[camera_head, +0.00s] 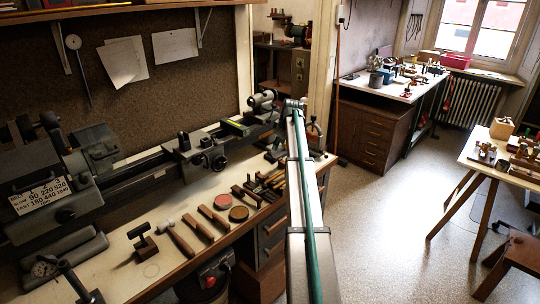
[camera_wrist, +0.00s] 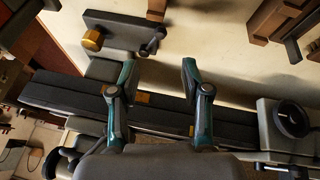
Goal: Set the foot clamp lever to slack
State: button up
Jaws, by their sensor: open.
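My gripper (camera_wrist: 158,66) is open and empty in the wrist view, its two green-and-grey fingers apart over the dark lathe bed (camera_wrist: 60,97). A dark plate (camera_wrist: 118,27) with a brass knob (camera_wrist: 93,40) lies beyond the fingertips. A small dark lever-like handle (camera_wrist: 152,42) stands at its right end, apart from the fingers; I cannot tell for certain whether it is the foot clamp lever or how it is set. In the head view the lathe (camera_head: 140,168) runs along the bench, and my arm hides part of its far end. The gripper's fingers cannot be made out there.
A dark handwheel (camera_wrist: 293,119) stands right of the fingers. A brown wooden block (camera_wrist: 270,18) lies at the upper right.

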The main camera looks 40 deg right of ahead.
aim_at(275, 159)
jog(key=p+x, duration=0.2)
jog(key=x, duration=0.8)
jog(key=shift+s+f, duration=0.15)
jog(key=shift+c, duration=0.3)
grip_shut()
jog(key=shift+d, duration=0.1)
